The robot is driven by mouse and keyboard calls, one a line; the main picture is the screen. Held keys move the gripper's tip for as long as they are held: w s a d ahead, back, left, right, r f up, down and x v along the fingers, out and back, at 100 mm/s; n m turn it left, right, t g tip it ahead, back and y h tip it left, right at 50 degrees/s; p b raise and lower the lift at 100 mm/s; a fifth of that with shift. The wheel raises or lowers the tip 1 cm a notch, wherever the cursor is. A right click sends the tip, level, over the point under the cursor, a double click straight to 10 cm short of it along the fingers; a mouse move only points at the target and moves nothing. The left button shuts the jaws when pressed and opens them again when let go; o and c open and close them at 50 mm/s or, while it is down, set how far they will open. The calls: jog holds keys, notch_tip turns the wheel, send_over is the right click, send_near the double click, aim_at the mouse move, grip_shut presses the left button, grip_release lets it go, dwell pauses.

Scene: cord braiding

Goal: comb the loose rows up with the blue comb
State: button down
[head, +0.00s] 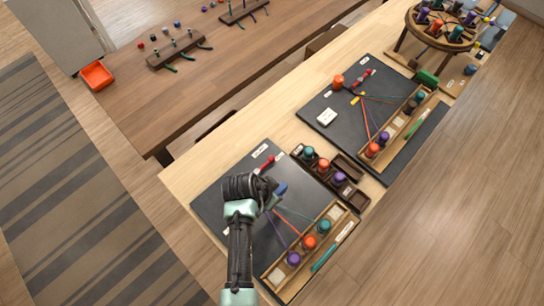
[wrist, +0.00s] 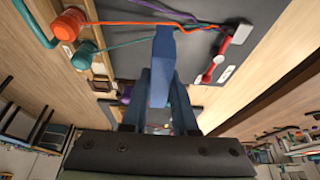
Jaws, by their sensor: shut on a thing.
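My gripper (head: 268,190) is over the near dark board (head: 215,205), shut on the blue comb (head: 281,188). In the wrist view the comb (wrist: 163,65) stands out between the two fingers. Purple, orange and teal cords (head: 288,222) fan from near the comb to purple (head: 293,258), orange (head: 310,242) and teal (head: 323,227) bobbins in a wooden rack. The red clamp (head: 266,166) is beyond the gripper, and in the wrist view (wrist: 213,68) right of the comb. My arm hides the gathered cord end in the head view; I cannot tell whether the comb touches cords.
A dark tray (head: 352,196) with several bobbins stands right of the near board. A second board (head: 345,140) with cords lies beyond it. A green stick (head: 325,258) lies beside the near rack. A round stand (head: 405,35) is at the far right.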

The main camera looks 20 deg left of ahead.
jog(key=shift+s+a+f, duration=0.1)
jog(key=shift+s+a, duration=0.05)
notch_tip(320, 180, down, 9)
jog(key=b, duration=0.8)
jog(key=shift+a, duration=0.1)
dwell(0.5)
jog(key=shift+w+a+b, duration=0.3)
jog(key=shift+a+b, duration=0.1)
jog(key=shift+a, duration=0.3)
jog(key=shift+w+a+b, duration=0.25)
jog(key=shift+a+b, duration=0.1)
jog(key=shift+a, duration=0.35)
jog(key=shift+r, duration=0.2)
notch_tip(320, 180, up, 9)
jog(key=d+p, duration=0.1)
jog(key=p, duration=0.8)
jog(key=shift+s, duration=0.2)
